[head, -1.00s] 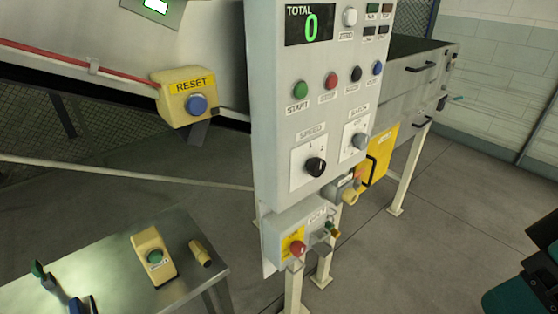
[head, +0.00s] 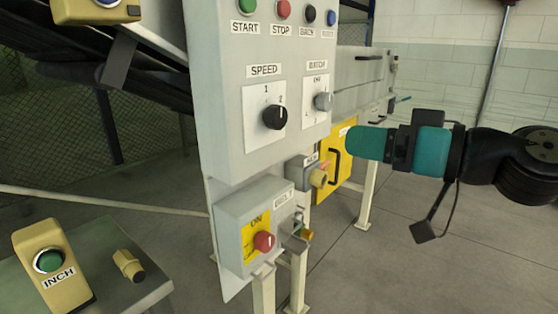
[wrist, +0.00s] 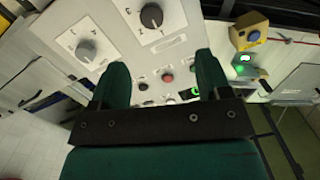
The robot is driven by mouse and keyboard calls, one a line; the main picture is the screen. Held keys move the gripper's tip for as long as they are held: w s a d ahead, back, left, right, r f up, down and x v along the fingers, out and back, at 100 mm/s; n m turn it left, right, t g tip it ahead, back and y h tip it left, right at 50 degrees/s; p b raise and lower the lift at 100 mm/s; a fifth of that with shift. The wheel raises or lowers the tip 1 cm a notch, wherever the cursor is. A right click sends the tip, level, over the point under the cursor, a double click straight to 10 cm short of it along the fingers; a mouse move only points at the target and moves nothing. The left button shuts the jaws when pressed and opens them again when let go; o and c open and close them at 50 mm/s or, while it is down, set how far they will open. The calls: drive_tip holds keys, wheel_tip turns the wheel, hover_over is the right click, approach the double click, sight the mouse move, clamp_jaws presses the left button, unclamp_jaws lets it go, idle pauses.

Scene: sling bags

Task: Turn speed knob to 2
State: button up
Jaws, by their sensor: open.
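The speed knob (head: 275,116) is a round black dial on a white plate under the SPEED label, on the grey control panel (head: 222,145). The numerals 1 and 2 are printed above it and to its upper right. A pale mark shows on its right side, but its exact setting is too small to tell. In the wrist view the knob (wrist: 151,16) appears at the top, beyond my fingertips. My gripper (wrist: 160,65) is open and empty, its two green fingers apart and clear of the knob. In the head view my teal gripper (head: 352,143) is right of the panel.
A grey batch knob (head: 323,101) sits right of the speed knob. Start (head: 244,6) and stop (head: 284,9) buttons are above. A red knob (head: 264,241) on a yellow plate is below. A yellow box with an INCH button (head: 50,262) stands on the table at lower left.

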drive_tip(key=t, duration=0.1)
drive_tip(key=p, duration=0.6)
approach(281, 119)
drive_tip(key=shift+m, duration=0.3)
drive_tip(key=x, duration=0.9)
drive_tip(key=shift+a+r, duration=0.1)
drive_tip(key=shift+w+a, duration=0.5)
drive_tip(key=shift+a, duration=0.05)
drive_tip(key=c, duration=0.9)
drive_tip(key=shift+c, duration=0.2)
